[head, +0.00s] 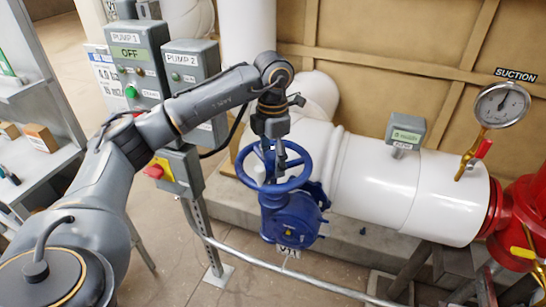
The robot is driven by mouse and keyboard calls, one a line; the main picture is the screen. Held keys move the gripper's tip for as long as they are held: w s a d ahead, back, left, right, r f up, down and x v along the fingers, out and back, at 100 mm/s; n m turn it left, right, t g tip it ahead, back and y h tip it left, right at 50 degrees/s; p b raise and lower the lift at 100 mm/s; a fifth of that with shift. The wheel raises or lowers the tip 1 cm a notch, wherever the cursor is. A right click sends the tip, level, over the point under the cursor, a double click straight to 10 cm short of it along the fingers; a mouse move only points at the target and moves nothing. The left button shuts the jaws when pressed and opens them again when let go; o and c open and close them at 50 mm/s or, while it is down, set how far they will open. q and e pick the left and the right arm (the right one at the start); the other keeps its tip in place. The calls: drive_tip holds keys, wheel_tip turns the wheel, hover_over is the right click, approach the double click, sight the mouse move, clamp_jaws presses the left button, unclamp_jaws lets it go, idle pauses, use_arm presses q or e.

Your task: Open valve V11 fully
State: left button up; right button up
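A blue valve (290,222) with a blue handwheel (243,177) sits in front of the white pipe. My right gripper is not in view.
Pump boxes, PUMP 1 (133,60) reading OFF and PUMP 2 (184,62), stand left of the valve. A metal rail (290,272) runs in front. A suction gauge (502,104) and red pump casing (525,215) are at right. Shelves (50,160) stand at far left.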

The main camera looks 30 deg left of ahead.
use_arm(q)
drive_tip(key=shift+d+r, duration=0.1)
drive_tip(key=shift+r, duration=0.2)
drive_tip(key=shift+w+r+p, duration=0.1)
drive_tip(key=shift+r+p, duration=2.2)
drive_tip(key=shift+r, duration=0.75)
drive_tip(key=shift+r, duration=0.1)
wheel_tip(320, 180, up, 6)
drive_tip(key=p, duration=0.4)
